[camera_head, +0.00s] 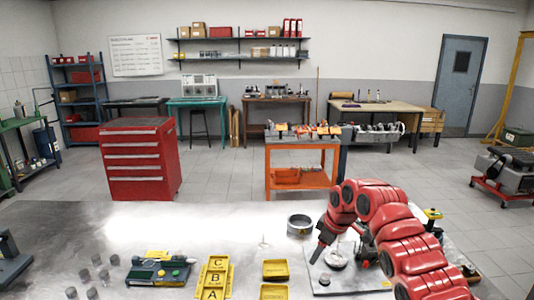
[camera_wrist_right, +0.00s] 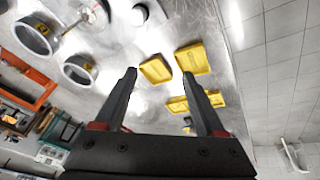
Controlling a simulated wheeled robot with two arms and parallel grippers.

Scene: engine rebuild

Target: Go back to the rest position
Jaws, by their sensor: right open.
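My right arm (camera_head: 385,225) is red and comes in from the lower right of the head view, bent over the right part of the metal table. My right gripper (camera_head: 318,250) points down beside a grey plate carrying round parts (camera_head: 338,258). In the right wrist view the gripper's two dark fingers (camera_wrist_right: 159,74) are spread wide. Nothing is held between them. Yellow trays (camera_wrist_right: 157,70) lie on the table beyond the fingers. My left gripper is not in view.
The metal table (camera_head: 150,225) holds a metal ring (camera_head: 300,224), yellow trays (camera_head: 275,270), a yellow A-B-C holder (camera_head: 215,278), a green-and-dark device (camera_head: 158,271) and small cylinders. An orange cart (camera_head: 302,163) and red drawer cabinet (camera_head: 140,160) stand behind. The table's back left is clear.

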